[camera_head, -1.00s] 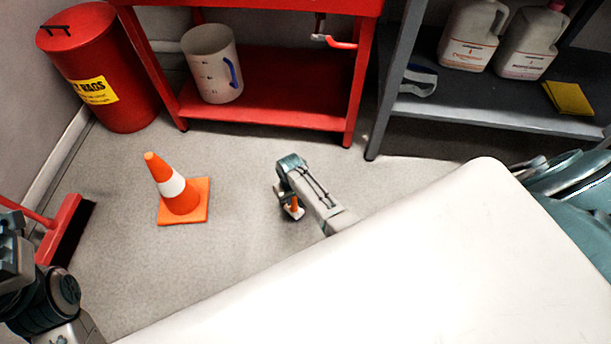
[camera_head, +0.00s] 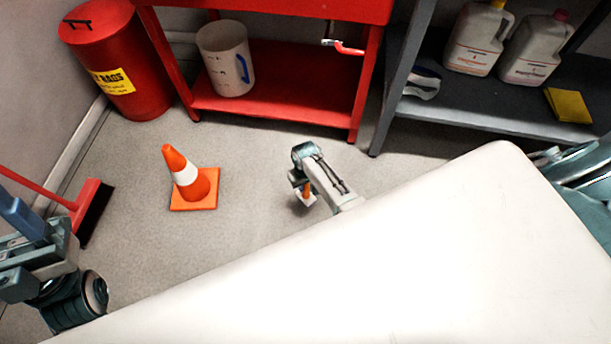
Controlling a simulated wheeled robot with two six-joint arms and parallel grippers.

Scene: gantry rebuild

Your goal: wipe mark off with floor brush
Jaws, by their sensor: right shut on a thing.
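A red floor brush (camera_head: 90,196) with dark bristles lies on the floor at the far left, its red handle running off the left edge. My left arm comes in at the lower left, in front of part of the handle; its fingertips cannot be made out. My right gripper (camera_head: 305,192) is low over the floor beyond the white surface, to the right of the cone and well apart from the red brush. It is shut on a small orange and white thing (camera_head: 307,188), mostly hidden by the wrist. I cannot make out a mark on the floor.
An orange cone (camera_head: 189,182) stands on the floor between brush and right gripper. A red bin (camera_head: 118,62), a red shelf (camera_head: 290,100) with a white jug (camera_head: 226,60), and a grey shelf (camera_head: 480,108) with bottles line the back. Grey floor (camera_head: 250,165) is clear around the cone.

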